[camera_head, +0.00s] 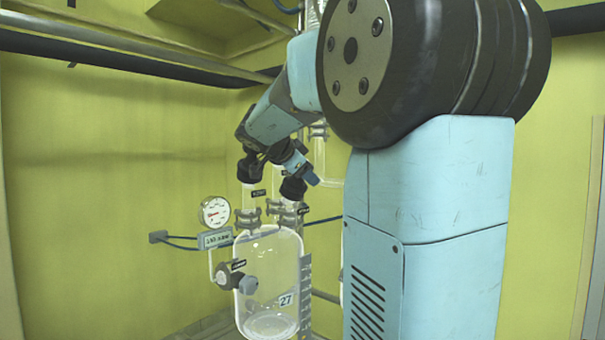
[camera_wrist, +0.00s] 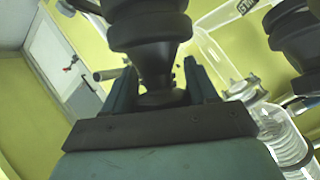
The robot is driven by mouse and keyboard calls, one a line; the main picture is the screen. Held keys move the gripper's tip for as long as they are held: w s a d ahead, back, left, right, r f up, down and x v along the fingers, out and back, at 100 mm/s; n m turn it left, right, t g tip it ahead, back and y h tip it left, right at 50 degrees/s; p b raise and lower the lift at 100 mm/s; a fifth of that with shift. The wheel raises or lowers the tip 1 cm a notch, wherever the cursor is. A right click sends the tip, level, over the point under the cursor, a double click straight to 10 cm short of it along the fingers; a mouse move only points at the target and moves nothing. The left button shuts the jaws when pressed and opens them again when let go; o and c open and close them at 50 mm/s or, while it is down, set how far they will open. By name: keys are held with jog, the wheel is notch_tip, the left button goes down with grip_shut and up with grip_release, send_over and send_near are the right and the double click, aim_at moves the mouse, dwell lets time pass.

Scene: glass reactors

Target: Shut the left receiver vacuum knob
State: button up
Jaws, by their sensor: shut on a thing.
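A clear glass receiver (camera_head: 270,275) labelled 27 stands at lower centre in the head view. Two black knobs sit on its upper necks, a left one (camera_head: 249,168) and a right one (camera_head: 293,188). My gripper (camera_wrist: 160,72) is shut on a black ribbed knob (camera_wrist: 150,35) in the wrist view, one finger on each side. A second black knob (camera_wrist: 297,38) stands to the right, apart from the fingers. In the head view my wrist covers the tops of the knobs. I cannot tell there exactly where the fingers close.
A round gauge (camera_head: 214,212) and a small labelled plate (camera_head: 215,239) are left of the receiver. Glass tubing (camera_wrist: 278,135) is close at the right in the wrist view. The left wall side is clear.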

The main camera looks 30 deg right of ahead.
jog(key=shift+d+m+g, duration=0.1)
jog(key=shift+m+g, duration=0.2)
jog(key=o, duration=1)
jog(key=shift+c, duration=0.2)
jog(key=v, duration=1.3)
jog(key=shift+s+a, duration=0.15)
jog(key=shift+a, duration=0.25)
jog(key=shift+r, duration=0.15)
